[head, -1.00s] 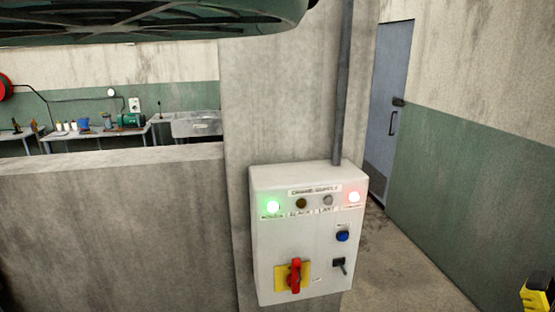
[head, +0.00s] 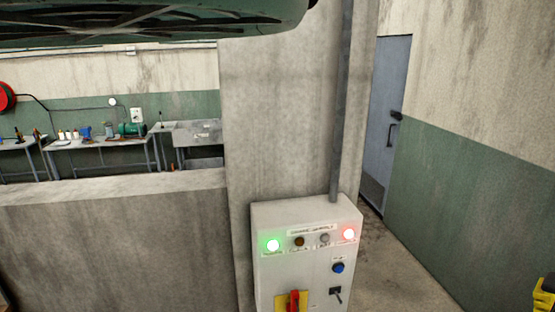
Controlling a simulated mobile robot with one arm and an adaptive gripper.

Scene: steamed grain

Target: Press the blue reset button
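The blue button (head: 338,268) is on the right side of a white control box (head: 268,285) mounted on a concrete pillar. A green lamp (head: 273,246) at upper left and a red lamp (head: 349,234) at upper right are lit. Two darker lamps or knobs sit between them. A black toggle switch (head: 336,291) is below the blue button. A red rotary handle (head: 293,301) on a yellow plate is cut off by the bottom edge. A yellow part (head: 544,297) shows at the lower right edge; I cannot tell what it is. My gripper is not recognisable in this view.
A low concrete wall (head: 110,240) runs left of the pillar (head: 275,120). Workbenches and a sink (head: 197,133) stand behind it. A grey door (head: 386,125) and open floor (head: 395,275) are to the right. A dark green shape (head: 150,25) covers the upper left.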

